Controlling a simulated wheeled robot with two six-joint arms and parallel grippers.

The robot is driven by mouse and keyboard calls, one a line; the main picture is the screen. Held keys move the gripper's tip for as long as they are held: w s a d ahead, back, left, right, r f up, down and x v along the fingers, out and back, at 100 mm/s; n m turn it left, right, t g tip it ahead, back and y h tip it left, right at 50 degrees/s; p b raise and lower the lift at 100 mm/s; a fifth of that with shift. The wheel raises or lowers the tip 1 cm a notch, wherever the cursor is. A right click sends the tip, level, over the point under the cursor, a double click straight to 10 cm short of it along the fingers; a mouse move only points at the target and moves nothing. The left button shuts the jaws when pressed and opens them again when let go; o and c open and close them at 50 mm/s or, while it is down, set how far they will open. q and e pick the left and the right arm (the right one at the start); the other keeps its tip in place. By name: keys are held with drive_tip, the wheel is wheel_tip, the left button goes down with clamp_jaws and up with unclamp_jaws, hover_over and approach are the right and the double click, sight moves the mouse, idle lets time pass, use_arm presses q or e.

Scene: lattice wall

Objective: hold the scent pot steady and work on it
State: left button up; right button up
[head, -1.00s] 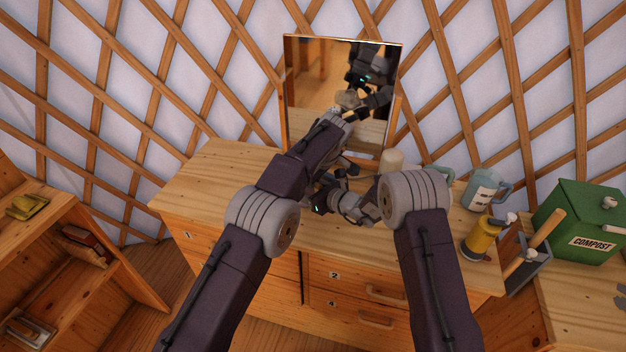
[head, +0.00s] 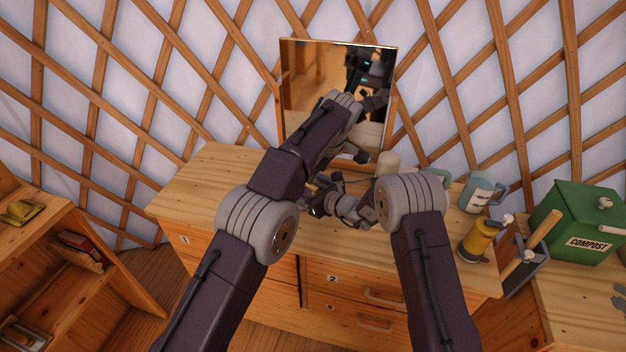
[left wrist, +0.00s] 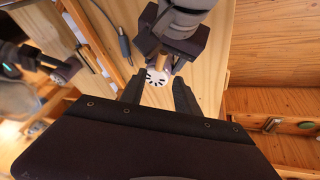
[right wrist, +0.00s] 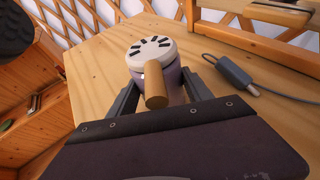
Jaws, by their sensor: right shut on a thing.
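The scent pot (right wrist: 170,82) has a purple body, a pale lid (right wrist: 152,50) with dark slots and a wooden handle (right wrist: 156,88). In the right wrist view it stands between the fingers of my right gripper (right wrist: 162,98), which is shut on its body. The left wrist view shows the slotted lid (left wrist: 157,77) from above. My left gripper (left wrist: 158,92) is open and empty, its fingers apart with the lid in the gap between them in that view; I cannot tell the distance. In the head view my arms hide the pot.
A mirror (head: 300,75) stands at the back of the wooden dresser (head: 240,165). A cable with a grey plug (right wrist: 236,73) lies near the pot.

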use_arm(q)
drive_tip(key=v, duration=0.4)
drive_tip(key=shift+r, duration=0.15)
drive_tip(key=c, duration=0.4)
drive_tip(key=shift+s+a+f, duration=0.1)
drive_tip(key=shift+s+f, duration=0.05)
drive_tip(key=shift+f, duration=0.2)
clamp_jaws()
drive_tip(key=s+a+f+n+g+h, duration=0.2)
drive_tip(key=s+f+n+g+h, duration=0.25)
drive_tip(key=h, duration=0.25)
drive_tip(key=a+r+n+t+h, duration=0.2)
drive_tip(key=a+n+t+h, duration=0.25)
drive_tip(key=n, duration=0.25)
drive_tip(key=n+t+y, duration=0.1)
drive_tip(key=n+t, duration=0.2)
drive_tip(key=n, duration=0.3)
approach(312, 189)
drive_tip(key=x, duration=0.6)
drive_tip(key=shift+w+d+f, duration=0.1)
drive_tip(key=shift+w+d, duration=0.15)
drive_tip(key=shift+d, duration=0.05)
